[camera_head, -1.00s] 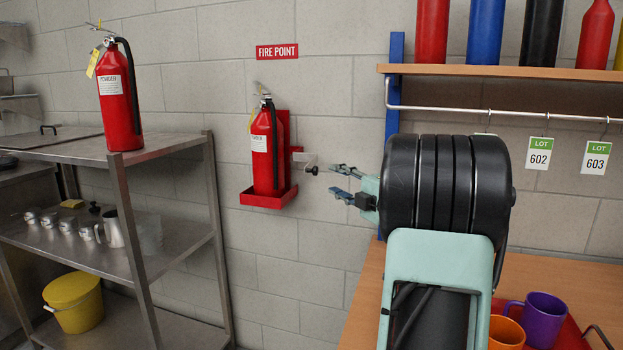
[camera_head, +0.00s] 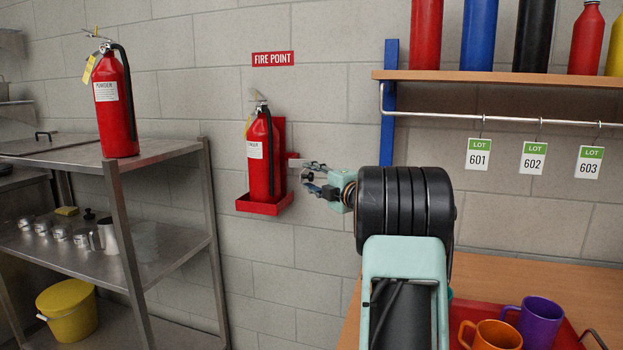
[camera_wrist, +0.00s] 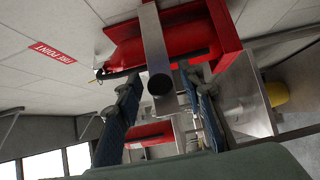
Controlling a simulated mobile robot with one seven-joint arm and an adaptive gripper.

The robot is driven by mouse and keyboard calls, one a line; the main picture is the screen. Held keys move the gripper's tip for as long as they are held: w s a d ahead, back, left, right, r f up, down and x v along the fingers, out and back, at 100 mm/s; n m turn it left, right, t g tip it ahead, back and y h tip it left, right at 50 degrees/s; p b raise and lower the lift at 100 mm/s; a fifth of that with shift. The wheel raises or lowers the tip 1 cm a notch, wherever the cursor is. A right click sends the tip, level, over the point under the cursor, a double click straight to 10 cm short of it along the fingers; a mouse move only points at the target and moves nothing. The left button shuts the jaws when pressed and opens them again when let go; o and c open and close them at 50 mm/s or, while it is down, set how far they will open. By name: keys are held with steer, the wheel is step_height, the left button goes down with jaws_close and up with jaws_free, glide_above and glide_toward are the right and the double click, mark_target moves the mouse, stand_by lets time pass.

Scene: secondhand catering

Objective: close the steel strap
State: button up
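The steel strap (camera_head: 296,162) juts out from the right side of the red wall bracket (camera_head: 281,140) that holds a fire extinguisher (camera_head: 262,160). It stands swung out, not across the extinguisher. In the wrist view the strap (camera_wrist: 154,38) is a grey band ending in a round black knob (camera_wrist: 161,84). My gripper (camera_head: 309,176) is at the strap's free end. In the wrist view my gripper's fingers (camera_wrist: 160,90) are apart, one on each side of the knob. Contact with the knob cannot be told.
A second extinguisher (camera_head: 116,105) stands on the steel shelving (camera_head: 165,155) at left. A wooden table (camera_head: 560,280) with an orange mug (camera_head: 492,336) and a purple mug (camera_head: 540,322) lies below my arm. A wooden shelf (camera_head: 500,76) with hanging lot tags is at upper right.

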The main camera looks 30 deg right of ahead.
steer(key=shift+c, duration=0.2)
jaws_close()
steer(key=shift+a, duration=0.1)
